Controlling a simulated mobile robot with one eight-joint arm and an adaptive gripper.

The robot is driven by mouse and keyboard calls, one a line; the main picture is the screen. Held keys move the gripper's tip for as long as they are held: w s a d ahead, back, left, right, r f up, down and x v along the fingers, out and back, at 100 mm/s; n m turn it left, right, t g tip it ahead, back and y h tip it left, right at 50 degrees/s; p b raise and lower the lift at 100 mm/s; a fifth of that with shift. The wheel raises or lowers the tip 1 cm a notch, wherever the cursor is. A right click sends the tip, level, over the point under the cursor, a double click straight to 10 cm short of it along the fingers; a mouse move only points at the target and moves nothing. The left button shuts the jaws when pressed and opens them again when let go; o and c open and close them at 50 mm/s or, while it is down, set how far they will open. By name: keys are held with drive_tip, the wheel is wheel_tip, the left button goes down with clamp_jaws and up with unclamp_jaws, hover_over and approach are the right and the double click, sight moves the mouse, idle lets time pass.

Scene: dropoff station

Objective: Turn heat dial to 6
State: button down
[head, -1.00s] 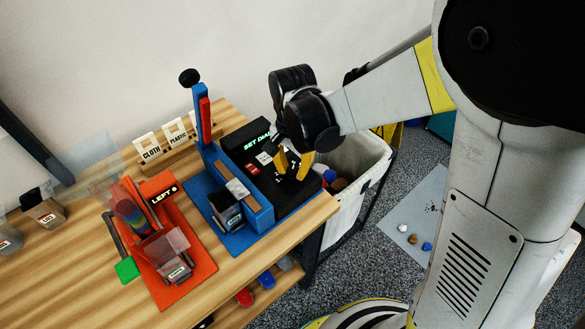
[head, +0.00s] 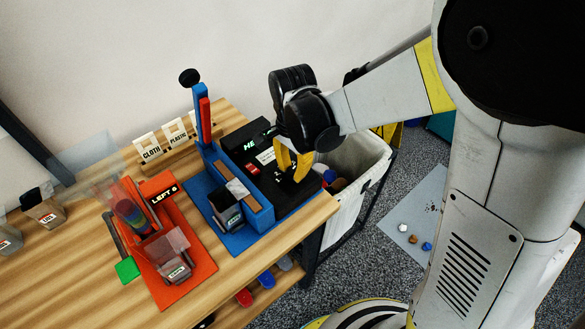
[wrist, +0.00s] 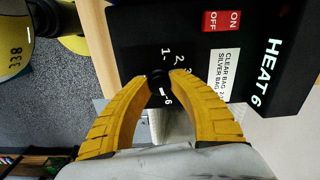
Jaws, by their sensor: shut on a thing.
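The black heat dial (wrist: 158,90) sits on the black control box (wrist: 185,25) in the wrist view. My gripper (wrist: 159,79) has its two yellow fingers shut on the dial, one on each side. Printed numbers 1, 2 and 3 show beside the dial, and a 6 shows close to the white mark at its lower edge. The box display (wrist: 267,73) reads "HEAT 6". In the head view my gripper (head: 290,172) points down onto the control box (head: 253,131) and hides the dial.
A red OFF/ON switch (wrist: 222,21) and a white bag label (wrist: 221,75) are near the dial. A blue press stand (head: 255,207) stands close left of the box, with a red-orange stand (head: 196,277) beyond. A white bin (head: 368,163) is right of the table.

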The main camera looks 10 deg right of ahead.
sight(293, 170)
drive_tip(key=c, duration=1.1)
unclamp_jaws()
drive_tip(key=shift+o, duration=0.2)
wheel_tip(293, 170, up, 12)
drive_tip(key=shift+d, duration=0.1)
drive_tip(key=s+d+r+n+t, duration=0.2)
drive_tip(key=s+d+n+t, duration=0.5)
drive_tip(key=d, duration=0.6)
drive_tip(key=s+n, duration=0.2)
drive_tip(key=s, duration=0.1)
drive_tip(key=shift+s+d+r+n, duration=0.15)
drive_tip(key=shift+s+r+n, duration=0.15)
drive_tip(key=shift+s+n, duration=0.1)
